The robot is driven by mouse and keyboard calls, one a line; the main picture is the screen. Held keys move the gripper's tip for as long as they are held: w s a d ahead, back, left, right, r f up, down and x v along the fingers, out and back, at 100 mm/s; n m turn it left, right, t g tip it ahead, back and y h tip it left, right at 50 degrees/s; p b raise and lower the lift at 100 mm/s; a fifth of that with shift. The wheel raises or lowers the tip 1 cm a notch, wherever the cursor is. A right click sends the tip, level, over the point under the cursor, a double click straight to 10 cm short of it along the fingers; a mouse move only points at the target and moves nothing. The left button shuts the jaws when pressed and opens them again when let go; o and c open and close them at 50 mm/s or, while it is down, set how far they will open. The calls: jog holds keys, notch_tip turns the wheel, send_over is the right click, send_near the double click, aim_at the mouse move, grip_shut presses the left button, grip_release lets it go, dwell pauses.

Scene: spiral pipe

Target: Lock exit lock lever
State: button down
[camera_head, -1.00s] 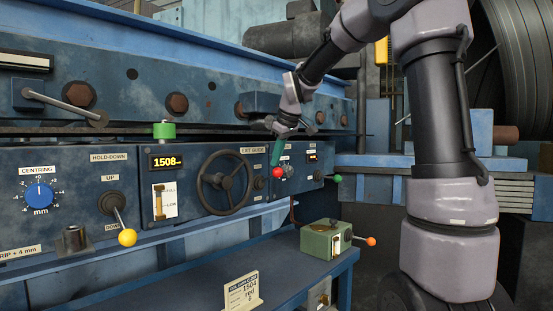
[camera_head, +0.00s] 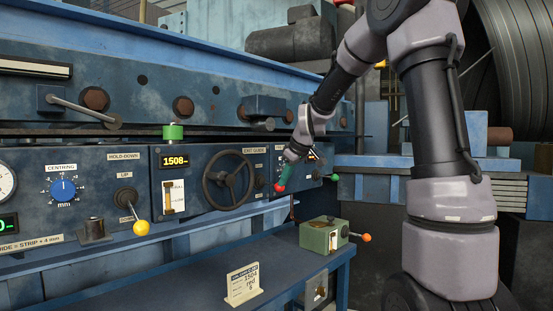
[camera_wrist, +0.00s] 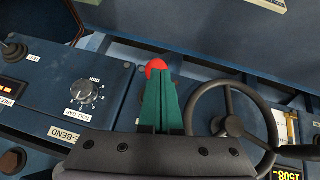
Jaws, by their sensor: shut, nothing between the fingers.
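A lever with a red ball knob (camera_head: 279,187) is on the blue panel, just right of the EXIT GUIDE handwheel (camera_head: 228,180). Its own label is not readable. My gripper (camera_head: 284,181) has green fingers, shut and empty, pointing down with the tips at the top of the knob. In the wrist view the red knob (camera_wrist: 155,68) shows just beyond the tips of my gripper (camera_wrist: 158,76); contact cannot be told for sure. The fingers hide the lever's shaft.
A green-knobbed lever (camera_head: 335,178) sticks out at the panel's right end. A green box (camera_head: 322,236) with an orange-knobbed lever (camera_head: 367,238) stands on the blue bench below. A ROLL GAP dial (camera_wrist: 88,92) is left of my fingers in the wrist view.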

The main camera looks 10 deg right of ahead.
jog(key=shift+f, duration=2.75)
